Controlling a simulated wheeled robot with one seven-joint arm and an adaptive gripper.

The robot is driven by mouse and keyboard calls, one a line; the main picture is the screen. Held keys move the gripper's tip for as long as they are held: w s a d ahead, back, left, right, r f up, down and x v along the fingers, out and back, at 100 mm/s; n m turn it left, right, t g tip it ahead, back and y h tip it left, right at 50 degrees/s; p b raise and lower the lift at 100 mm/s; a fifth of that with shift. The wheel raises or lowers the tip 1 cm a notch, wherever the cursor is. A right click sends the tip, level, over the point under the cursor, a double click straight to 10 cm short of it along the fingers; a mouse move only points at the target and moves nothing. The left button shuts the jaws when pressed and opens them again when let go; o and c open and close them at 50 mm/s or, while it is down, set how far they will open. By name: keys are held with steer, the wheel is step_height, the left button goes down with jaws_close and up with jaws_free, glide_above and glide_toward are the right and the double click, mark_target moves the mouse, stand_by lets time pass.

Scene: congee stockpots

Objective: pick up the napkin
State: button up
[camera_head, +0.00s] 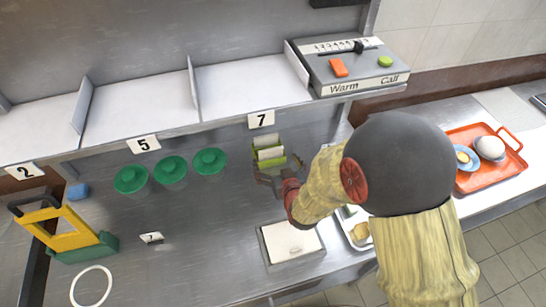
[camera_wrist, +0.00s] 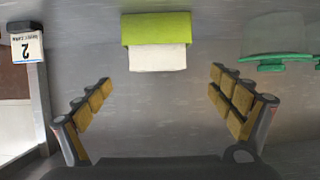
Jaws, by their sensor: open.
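A green holder (camera_head: 268,141) with a white napkin (camera_head: 270,154) showing at its front stands on the steel counter, under the shelf tag marked 7. In the wrist view the holder (camera_wrist: 157,28) is at top centre, with the white napkin (camera_wrist: 158,57) below its green part. My gripper (camera_head: 278,173) is open and empty, just in front of the holder in the head view. In the wrist view its two fingers (camera_wrist: 160,78) are spread wide, and the napkin lies ahead of the gap between them, apart from both fingers.
Several green-lidded containers (camera_head: 170,170) stand left of the holder. A shallow white-topped tray (camera_head: 292,244) lies nearer the counter edge. A yellow-and-green stand (camera_head: 72,236) is at far left. An orange tray (camera_head: 490,178) is at right. The shelf (camera_head: 140,100) overhangs behind.

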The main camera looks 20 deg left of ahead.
mark_target(271, 151)
steer(key=shift+b+x, duration=0.65)
steer(key=shift+x, duration=2.1)
steer(key=shift+w+d, duration=0.15)
steer(key=shift+d, duration=0.05)
steer(key=shift+r, duration=0.1)
steer(key=c, duration=0.3)
steer(key=c, duration=0.5)
